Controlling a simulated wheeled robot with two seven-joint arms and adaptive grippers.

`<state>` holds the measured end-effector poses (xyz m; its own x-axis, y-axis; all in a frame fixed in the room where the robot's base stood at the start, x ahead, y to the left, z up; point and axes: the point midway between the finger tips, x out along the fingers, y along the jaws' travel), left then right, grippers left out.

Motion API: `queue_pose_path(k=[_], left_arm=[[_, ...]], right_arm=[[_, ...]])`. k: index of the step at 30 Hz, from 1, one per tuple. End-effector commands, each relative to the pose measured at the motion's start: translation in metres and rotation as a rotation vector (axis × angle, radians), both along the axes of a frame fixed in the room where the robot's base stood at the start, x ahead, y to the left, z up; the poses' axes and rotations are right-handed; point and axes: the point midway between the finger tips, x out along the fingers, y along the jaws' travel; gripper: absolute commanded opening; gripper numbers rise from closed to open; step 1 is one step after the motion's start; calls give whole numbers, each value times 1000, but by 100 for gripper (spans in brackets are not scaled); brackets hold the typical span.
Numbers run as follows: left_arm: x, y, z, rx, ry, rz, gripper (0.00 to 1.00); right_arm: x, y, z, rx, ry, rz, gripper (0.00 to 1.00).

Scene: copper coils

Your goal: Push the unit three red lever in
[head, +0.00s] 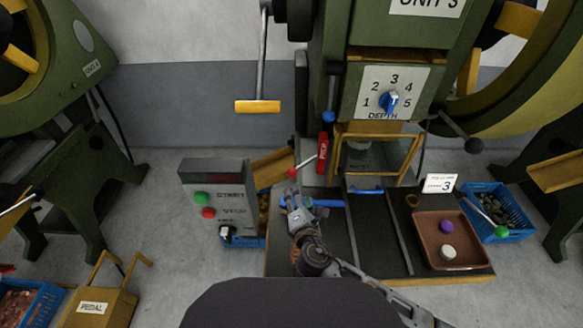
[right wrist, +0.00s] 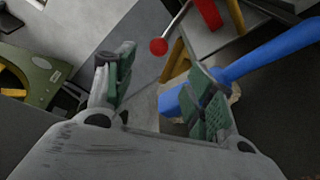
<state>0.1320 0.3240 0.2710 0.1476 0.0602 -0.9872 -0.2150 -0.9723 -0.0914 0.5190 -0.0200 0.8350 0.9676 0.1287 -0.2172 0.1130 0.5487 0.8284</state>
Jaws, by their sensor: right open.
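The red lever of unit three is a thin metal rod with a red ball knob (head: 292,173) in the head view, at the left side of the press. The red knob (right wrist: 158,46) also shows in the right wrist view, just beyond and between the fingertips. My right gripper (head: 295,192) is open just below the knob in the head view. In the right wrist view its two green-padded fingers (right wrist: 160,78) stand apart with nothing gripped. I cannot tell whether it touches the knob. My left gripper is not in view.
A blue bar (right wrist: 265,52) passes close by one finger. A red fixture (head: 323,152) stands just right of the lever. A start/stop box (head: 216,212) stands left. A brown tray (head: 433,241) and a green-knobbed lever (head: 500,231) are at right.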

Motion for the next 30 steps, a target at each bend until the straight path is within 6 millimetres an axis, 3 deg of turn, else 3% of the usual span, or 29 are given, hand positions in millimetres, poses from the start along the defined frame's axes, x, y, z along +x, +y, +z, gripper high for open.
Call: queue_pose_path(k=[14,23,30], left_arm=[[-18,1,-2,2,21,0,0],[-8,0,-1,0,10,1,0],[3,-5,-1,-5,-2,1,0]], right_arm=[[0,1,0,-3,-2,3,55],[12,2,-3,-2,-1,3,55],[35,5,-8,-3,-3,1,55]])
